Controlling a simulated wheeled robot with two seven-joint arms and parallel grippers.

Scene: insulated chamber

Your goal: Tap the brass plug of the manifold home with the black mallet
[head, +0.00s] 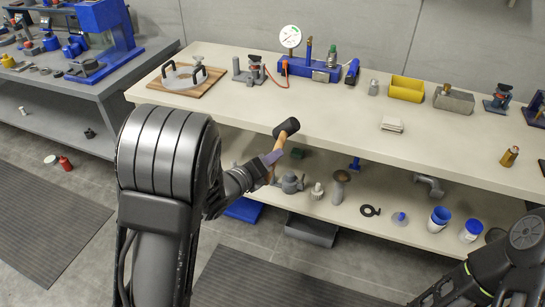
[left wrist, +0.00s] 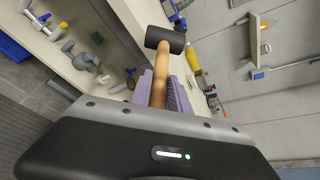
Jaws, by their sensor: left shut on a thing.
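The black mallet (head: 287,129) has a dark cylindrical head and a wooden handle. My left gripper (head: 271,160) is shut on the handle and holds the head near the table's front edge. In the left wrist view the mallet (left wrist: 165,40) points away from the pale purple fingers. A blue block (head: 310,68) with a round white gauge stands at the back of the table and looks like the manifold. The mallet is apart from it. I cannot make out the brass plug for certain. My right gripper is not in view; only part of that arm shows at lower right.
The pale table (head: 350,115) is clear between its front edge and the blue block. A wooden board (head: 187,85) with a handled disc lies left. A yellow bin (head: 406,88), a grey block (head: 453,99) and a brass fitting (head: 510,156) stand right. The lower shelf holds several parts.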

